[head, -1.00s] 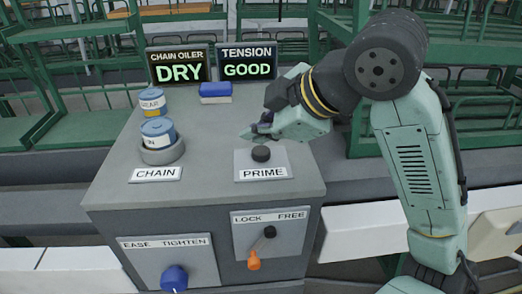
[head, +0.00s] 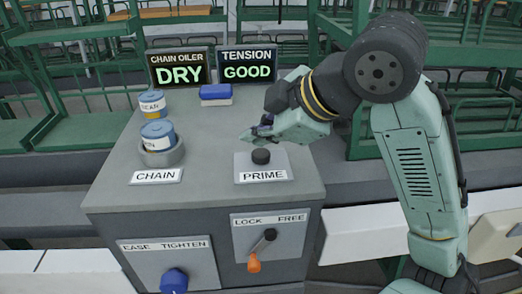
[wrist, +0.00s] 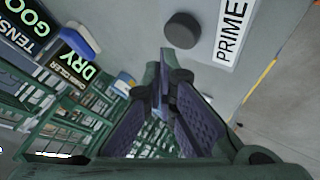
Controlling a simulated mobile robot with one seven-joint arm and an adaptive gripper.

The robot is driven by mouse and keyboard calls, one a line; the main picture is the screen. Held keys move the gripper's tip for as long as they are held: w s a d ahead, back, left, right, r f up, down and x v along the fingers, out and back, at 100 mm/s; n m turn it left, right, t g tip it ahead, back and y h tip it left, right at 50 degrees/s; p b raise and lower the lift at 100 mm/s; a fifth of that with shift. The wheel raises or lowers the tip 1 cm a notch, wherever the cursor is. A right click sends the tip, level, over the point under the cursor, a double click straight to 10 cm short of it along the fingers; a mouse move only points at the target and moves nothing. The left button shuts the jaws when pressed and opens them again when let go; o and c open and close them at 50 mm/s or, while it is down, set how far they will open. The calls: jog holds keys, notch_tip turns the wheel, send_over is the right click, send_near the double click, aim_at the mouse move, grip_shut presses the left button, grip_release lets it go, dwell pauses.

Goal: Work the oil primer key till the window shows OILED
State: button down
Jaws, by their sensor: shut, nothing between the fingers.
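The oil primer key is a round black button (head: 261,156) on a grey plate marked PRIME (head: 263,175), at the right of the console top. It also shows in the wrist view (wrist: 183,30), beyond my fingertips. The chain oiler window (head: 180,68) reads DRY in green. My gripper (head: 246,136) is shut and empty, just behind and to the left of the key in the head view, apart from it. The closed fingers also show in the wrist view (wrist: 167,75).
The tension window (head: 248,66) reads GOOD. A can in the CHAIN cup (head: 160,155), another can (head: 152,103) and a blue-and-white block (head: 216,95) stand on the console. A LOCK/FREE lever (head: 262,250) and blue EASE/TIGHTEN knob (head: 174,281) are on its front.

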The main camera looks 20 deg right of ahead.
aim_at(259, 155)
jog(key=shift+f, duration=0.1)
jog(key=shift+f, duration=0.35)
jog(key=shift+f+b, duration=0.5)
jog(key=shift+b, duration=0.15)
dwell(0.6)
jog(key=shift+r, duration=0.1)
jog(key=shift+r+p, duration=0.8)
jog(key=shift+r, duration=0.05)
notch_tip(259, 155, up, 5)
jog(key=p, duration=0.4)
dwell(0.8)
